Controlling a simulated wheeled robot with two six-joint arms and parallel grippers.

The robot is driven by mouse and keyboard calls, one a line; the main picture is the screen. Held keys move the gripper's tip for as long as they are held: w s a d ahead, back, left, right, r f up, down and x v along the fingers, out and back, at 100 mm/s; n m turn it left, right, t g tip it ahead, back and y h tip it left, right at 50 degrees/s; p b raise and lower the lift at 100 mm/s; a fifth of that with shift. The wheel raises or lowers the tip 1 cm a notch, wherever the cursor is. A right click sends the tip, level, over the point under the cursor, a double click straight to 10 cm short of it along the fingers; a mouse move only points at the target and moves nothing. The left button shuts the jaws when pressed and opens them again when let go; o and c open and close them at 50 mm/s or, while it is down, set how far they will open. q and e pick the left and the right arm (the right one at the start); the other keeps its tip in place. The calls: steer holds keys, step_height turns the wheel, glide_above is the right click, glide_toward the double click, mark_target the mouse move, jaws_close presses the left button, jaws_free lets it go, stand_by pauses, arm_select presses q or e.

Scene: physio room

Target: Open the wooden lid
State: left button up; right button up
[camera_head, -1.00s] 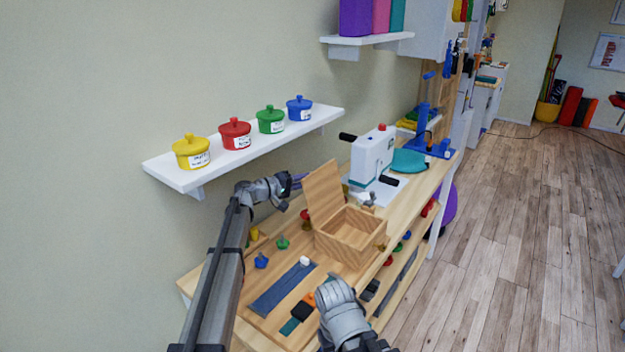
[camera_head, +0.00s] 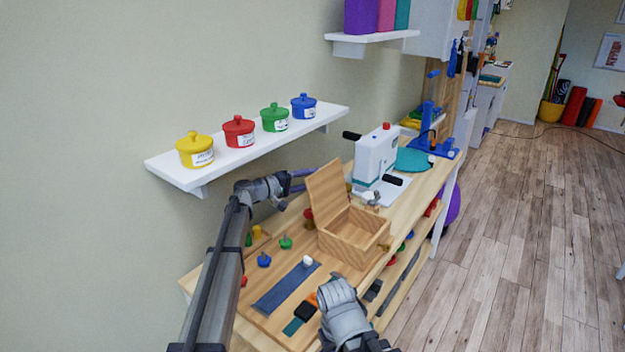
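The wooden box (camera_head: 347,246) stands on the wooden table with its inside showing. Its wooden lid (camera_head: 326,191) is raised, standing up and leaning back at the box's left side. My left gripper (camera_head: 303,180) is beside the lid's upper left edge, its fingers pointing right; I cannot tell if it touches the lid or how far its fingers are apart. My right gripper is at the front of the table, below the box; the grey wrist (camera_head: 343,309) shows and its fingertips are hard to make out.
A white shelf (camera_head: 240,157) with several coloured lidded pots hangs on the wall above my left arm. A white device (camera_head: 375,158) stands behind the box. Small coloured pegs and a dark blue strip (camera_head: 283,289) lie in front of it.

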arm_select(q)
steer(key=shift+a, duration=0.1)
stand_by(0.3)
steer(key=p+v, duration=0.1)
steer(key=v, duration=0.7)
steer(key=shift+s+a+r, duration=0.2)
steer(key=shift+a, duration=0.1)
stand_by(0.4)
stand_by(0.4)
steer(key=v, duration=0.7)
steer(key=shift+s+a+p, duration=0.2)
steer(key=shift+a+p, duration=0.15)
steer(key=shift+p, duration=0.05)
